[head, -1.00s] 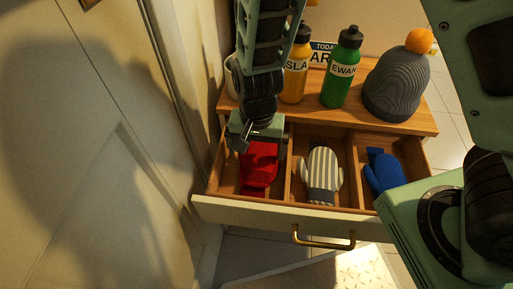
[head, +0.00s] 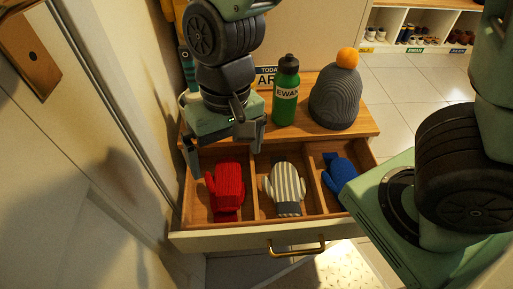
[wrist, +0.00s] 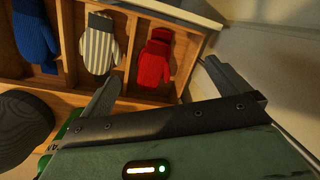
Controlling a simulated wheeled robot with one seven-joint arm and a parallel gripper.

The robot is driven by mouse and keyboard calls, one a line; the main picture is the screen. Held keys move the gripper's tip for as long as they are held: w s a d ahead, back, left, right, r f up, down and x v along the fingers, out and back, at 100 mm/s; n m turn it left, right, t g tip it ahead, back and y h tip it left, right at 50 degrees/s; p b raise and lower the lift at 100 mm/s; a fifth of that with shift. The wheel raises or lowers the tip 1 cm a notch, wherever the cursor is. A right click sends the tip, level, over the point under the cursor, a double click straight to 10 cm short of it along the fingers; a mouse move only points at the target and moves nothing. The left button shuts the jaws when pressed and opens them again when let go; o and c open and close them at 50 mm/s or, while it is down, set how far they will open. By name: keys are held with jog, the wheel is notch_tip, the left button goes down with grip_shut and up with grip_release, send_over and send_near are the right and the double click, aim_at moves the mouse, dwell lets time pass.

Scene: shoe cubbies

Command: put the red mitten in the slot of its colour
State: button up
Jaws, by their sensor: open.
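The red mitten (head: 228,188) lies in the left compartment of the open drawer (head: 222,240). It also shows in the wrist view (wrist: 155,60). My gripper (head: 225,150) is open and empty above the back of that compartment, its fingers apart on either side. In the wrist view my gripper (wrist: 163,80) has the mitten beyond the gap between its fingertips, not between them. White cubbies (head: 420,22) with coloured labels stand at the far upper right; a yellow label (head: 367,50) and a green one (head: 414,50) show. I see no red label for certain.
A striped mitten (head: 286,186) and a blue mitten (head: 341,172) fill the other compartments. A green bottle (head: 286,95) and a grey hat with an orange pompom (head: 337,95) stand on the wooden top behind. A door is close on the left. Tiled floor lies open towards the cubbies.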

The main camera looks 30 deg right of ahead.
jog(key=s+d+r+n+t, duration=0.1)
jog(key=s+d+r+n, duration=0.3)
jog(key=s+r+n, duration=0.1)
jog(key=shift+s+n+h, duration=0.3)
jog(key=shift+s+n, duration=0.45)
jog(key=shift+n, duration=0.05)
